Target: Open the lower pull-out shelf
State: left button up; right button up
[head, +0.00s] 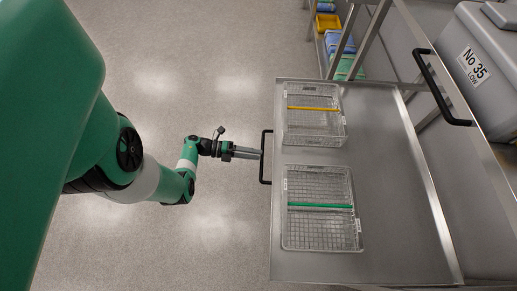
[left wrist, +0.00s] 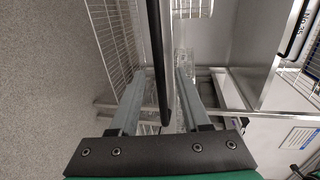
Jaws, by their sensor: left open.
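The lower pull-out shelf (head: 395,215) is a steel tray that extends left from under the upper frame, with its bare surface and two wire baskets in the open. Its black bar handle (head: 263,158) sits on the left edge. My left gripper (head: 259,153) is at this handle. In the left wrist view, the handle (left wrist: 158,65) runs between the two spread fingers of the left gripper (left wrist: 160,85), with gaps visible on both sides. Whether a finger touches it, I cannot tell. My right gripper is not in view.
A wire basket with a yellow bar (head: 314,125) and one with a green bar (head: 320,230) rest on the shelf. A second black handle (head: 437,88) is on the upper frame at right. A grey bin (head: 485,65) stands behind. Speckled floor at left is clear.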

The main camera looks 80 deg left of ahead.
pick_arm(q)
jog(key=p+v, duration=0.1)
jog(key=v, duration=0.7)
jog(key=shift+p, duration=0.3)
